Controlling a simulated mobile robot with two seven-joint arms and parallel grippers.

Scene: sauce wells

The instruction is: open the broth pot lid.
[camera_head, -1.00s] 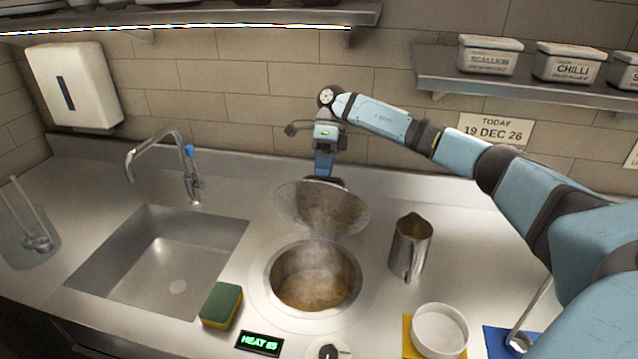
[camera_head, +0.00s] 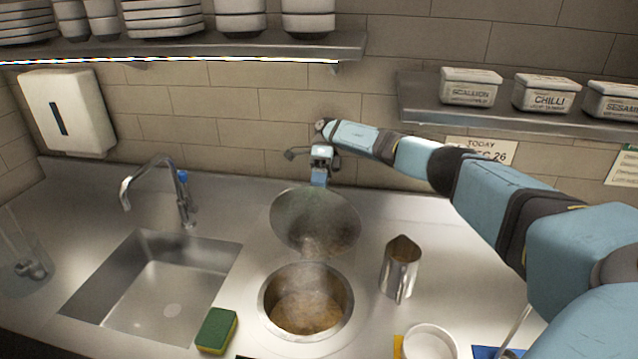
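The broth pot (camera_head: 350,308) is a round well sunk in the steel counter, with brown steaming broth inside. Its metal lid (camera_head: 314,218) stands raised and tilted up at the back of the well, so the opening is uncovered. My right arm reaches in from the right, and its gripper (camera_head: 319,180) is at the top back edge of the lid. The fingertips are hidden behind the lid, so I cannot tell whether they grip it. My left gripper is not in view.
A metal jug (camera_head: 401,272) stands right of the well, with a white bowl (camera_head: 428,344) in front of it. A sponge (camera_head: 217,330) lies to the left, near the sink (camera_head: 165,290) and tap (camera_head: 183,195). A shelf (camera_head: 520,118) with labelled containers is above right.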

